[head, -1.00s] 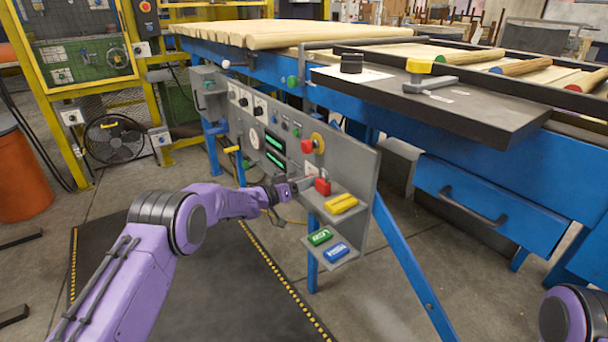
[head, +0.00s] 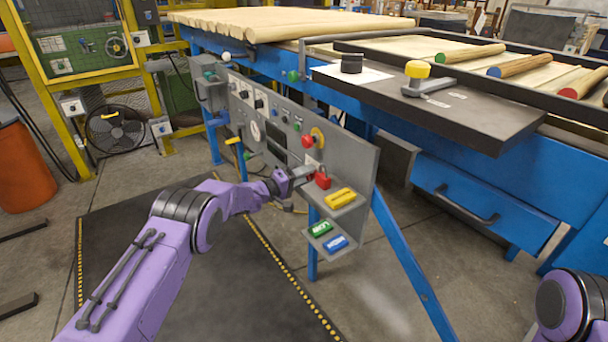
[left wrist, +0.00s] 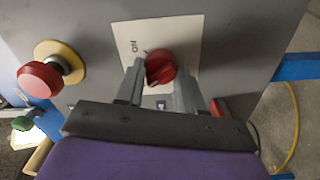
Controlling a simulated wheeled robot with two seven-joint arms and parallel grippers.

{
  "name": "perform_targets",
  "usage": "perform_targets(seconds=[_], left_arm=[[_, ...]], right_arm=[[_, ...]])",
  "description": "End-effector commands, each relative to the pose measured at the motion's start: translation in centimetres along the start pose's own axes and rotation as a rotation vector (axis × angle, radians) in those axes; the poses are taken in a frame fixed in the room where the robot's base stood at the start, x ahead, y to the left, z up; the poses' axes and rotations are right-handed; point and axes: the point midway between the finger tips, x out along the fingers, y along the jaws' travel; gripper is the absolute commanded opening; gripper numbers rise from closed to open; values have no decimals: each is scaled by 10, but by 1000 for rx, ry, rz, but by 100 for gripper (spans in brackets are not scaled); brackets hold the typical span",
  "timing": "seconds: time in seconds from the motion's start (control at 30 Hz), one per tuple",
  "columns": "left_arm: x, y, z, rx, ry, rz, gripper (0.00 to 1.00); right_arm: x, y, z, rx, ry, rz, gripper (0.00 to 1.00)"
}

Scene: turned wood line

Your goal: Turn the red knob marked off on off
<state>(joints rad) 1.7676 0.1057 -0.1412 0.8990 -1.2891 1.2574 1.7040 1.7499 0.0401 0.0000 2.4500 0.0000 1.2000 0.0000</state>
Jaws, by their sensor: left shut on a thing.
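The red knob (left wrist: 161,65) sits on a white label plate (left wrist: 185,35) on the grey control panel (head: 358,160). The word ON reads sideways to the left of the knob in the left wrist view; the rest of the lettering is hidden or too small. My left gripper (left wrist: 158,84) is shut on the knob, with one finger on each side of it. In the head view my left gripper (head: 300,177) reaches the panel's lower right part and hides the knob. My right gripper is out of view.
A red mushroom button on a yellow base (left wrist: 42,78) is left of the knob in the left wrist view. A red padlock (head: 323,180) is close to my gripper. A yellow block (head: 341,198) and green and blue blocks (head: 335,243) lie on small shelves.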

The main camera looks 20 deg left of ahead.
Motion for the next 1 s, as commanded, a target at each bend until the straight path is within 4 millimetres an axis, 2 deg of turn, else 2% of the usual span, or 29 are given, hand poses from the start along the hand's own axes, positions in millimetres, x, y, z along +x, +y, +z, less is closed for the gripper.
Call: perform_targets(seconds=[0.4,0.9,0.93,1.0], left_arm=[[0,0,-1,-157,2,1,7],[0,0,-1,-173,2,1,7],[0,0,-1,-173,2,1,44],[0,0,-1,-173,2,1,63]], right_arm=[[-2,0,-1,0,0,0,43],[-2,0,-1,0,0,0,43],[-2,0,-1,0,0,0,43],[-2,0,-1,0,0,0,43]])
